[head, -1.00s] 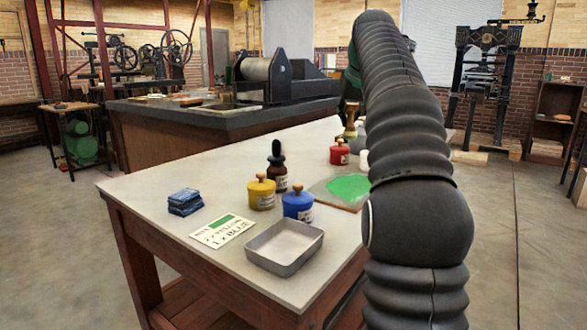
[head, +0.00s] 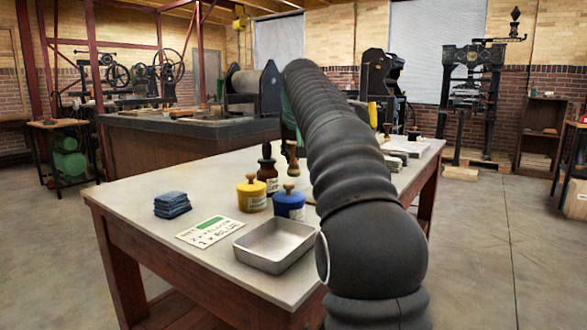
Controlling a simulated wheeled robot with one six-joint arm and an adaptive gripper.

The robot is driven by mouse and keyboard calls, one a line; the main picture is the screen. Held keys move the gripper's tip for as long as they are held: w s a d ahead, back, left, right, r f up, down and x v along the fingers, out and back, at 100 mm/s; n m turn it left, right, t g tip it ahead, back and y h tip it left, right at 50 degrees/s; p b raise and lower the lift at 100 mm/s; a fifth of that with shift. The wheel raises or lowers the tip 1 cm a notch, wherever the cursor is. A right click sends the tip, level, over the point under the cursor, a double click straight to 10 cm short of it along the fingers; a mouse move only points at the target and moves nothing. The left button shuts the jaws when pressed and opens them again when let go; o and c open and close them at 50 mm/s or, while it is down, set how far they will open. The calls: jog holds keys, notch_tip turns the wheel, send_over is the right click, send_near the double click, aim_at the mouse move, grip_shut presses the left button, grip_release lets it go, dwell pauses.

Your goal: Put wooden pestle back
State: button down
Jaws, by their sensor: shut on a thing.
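A wooden pestle (head: 291,158), with a narrow neck and a wider foot, hangs upright above the table behind the blue-lidded jar. My gripper (head: 289,138) shows only in part at the far end of my arm. It is shut on the pestle's upper end. My black ribbed arm hides the fingers' far side and the table area to their right. The place where the pestle belongs cannot be made out.
A metal tray (head: 270,268), a recipe card (head: 210,231) and blue folded cloths (head: 172,204) lie nearer. Paper stacks (head: 408,147) lie at the table's far right.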

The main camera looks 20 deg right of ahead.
jog(key=shift+f, duration=0.95)
jog(key=shift+f+b, duration=0.2)
jog(key=shift+b, duration=0.1)
jog(key=c, duration=1)
grip_release()
jog(key=shift+r, duration=0.1)
jog(key=shift+r, duration=0.2)
jog(key=p+v, duration=0.3)
jog(key=v, duration=0.8)
jog(key=shift+s+r, duration=0.25)
jog(key=shift+r, duration=0.1)
